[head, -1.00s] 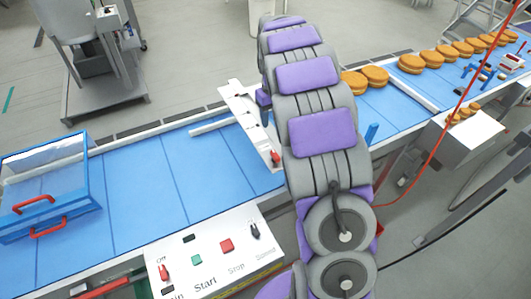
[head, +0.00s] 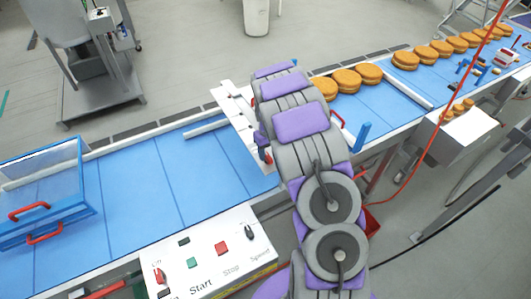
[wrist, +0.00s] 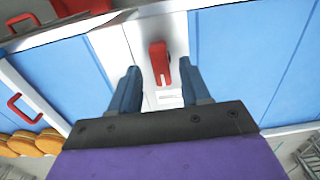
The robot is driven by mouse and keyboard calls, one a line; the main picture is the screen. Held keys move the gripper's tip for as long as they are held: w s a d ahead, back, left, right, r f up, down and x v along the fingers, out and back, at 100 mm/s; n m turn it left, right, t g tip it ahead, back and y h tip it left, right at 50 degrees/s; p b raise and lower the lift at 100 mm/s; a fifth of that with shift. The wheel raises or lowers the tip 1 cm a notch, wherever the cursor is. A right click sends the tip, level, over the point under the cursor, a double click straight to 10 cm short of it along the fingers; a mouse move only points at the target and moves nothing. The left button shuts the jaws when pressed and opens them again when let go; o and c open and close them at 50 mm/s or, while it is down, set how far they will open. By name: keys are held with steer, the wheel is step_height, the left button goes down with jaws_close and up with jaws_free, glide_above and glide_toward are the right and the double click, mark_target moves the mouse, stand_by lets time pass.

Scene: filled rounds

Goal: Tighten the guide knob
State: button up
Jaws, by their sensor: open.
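The guide knob (wrist: 159,62) is a red lever on a white guide plate (wrist: 145,35) that crosses the blue conveyor. In the wrist view, my gripper (wrist: 159,68) is open, with one blue finger on each side of the knob's near end. I see gaps on both sides, so neither finger visibly touches it. In the head view, the white plate (head: 236,105) lies beside my arm, which hides most of the gripper. Only a little red of the knob shows there.
A control box (head: 215,262) with switches and buttons stands at the front. A blue hinged guard with red handles (head: 45,195) is at the left. Several orange filled rounds (head: 404,60) sit on the belt (head: 150,185) at the right. A red hose (head: 432,140) hangs at the right.

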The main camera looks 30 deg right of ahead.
steer(key=shift+d+f, duration=0.55)
steer(key=shift+d, duration=0.3)
steer(key=shift+a, duration=1.4)
steer(key=shift+c, duration=0.5)
steer(key=shift+a, duration=0.1)
steer(key=shift+c, duration=1.5)
steer(key=shift+d, duration=0.8)
steer(key=c, duration=0.3)
steer(key=shift+c, duration=0.7)
steer(key=shift+a, duration=0.25)
jaws_close()
